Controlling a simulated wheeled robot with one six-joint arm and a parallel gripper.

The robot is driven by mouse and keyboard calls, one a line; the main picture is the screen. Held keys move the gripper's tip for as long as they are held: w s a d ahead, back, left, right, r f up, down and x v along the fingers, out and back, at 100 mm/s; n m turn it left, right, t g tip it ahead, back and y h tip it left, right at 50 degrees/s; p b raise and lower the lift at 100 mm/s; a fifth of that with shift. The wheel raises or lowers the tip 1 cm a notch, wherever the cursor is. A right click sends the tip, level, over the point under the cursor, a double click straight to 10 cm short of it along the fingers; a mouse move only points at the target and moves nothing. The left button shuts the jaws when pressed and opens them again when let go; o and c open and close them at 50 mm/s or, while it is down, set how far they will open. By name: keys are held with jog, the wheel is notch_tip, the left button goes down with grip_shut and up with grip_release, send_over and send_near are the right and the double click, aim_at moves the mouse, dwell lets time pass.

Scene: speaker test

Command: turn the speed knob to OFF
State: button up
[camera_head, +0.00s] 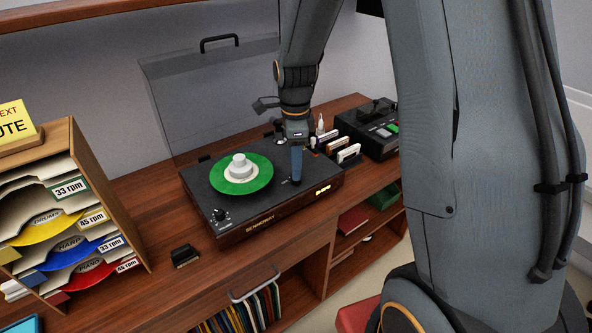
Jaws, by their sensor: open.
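The turntable (256,212) sits on a wooden cabinet, with its clear lid raised behind it. A green disc (258,181) with a white centre piece (240,168) lies on it. A small dark knob (220,214) with white marks around it is at the front left corner of the deck. It looks like the speed knob, but its setting is too small to read. My gripper (296,174) points down over the right side of the deck, well to the right of the knob. It is open and holds nothing visible; the gap between its fingers is hard to see.
A wooden rack (97,205) of labelled record sleeves stands at left. A small black block (185,255) lies in front of the turntable. Small white items (348,153) and a black device (372,128) with coloured buttons stand at right. The raised lid (215,100) rises behind.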

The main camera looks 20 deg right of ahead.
jog(key=shift+f+p, duration=0.35)
jog(key=shift+f, duration=1.4)
jog(key=shift+c, duration=0.4)
jog(key=c, duration=1)
jog(key=shift+o, duration=0.2)
jog(key=shift+n, duration=0.4)
jog(key=n, duration=0.3)
jog(key=shift+p, duration=0.4)
jog(key=shift+n+p, duration=0.3)
jog(key=shift+n, duration=2.2)
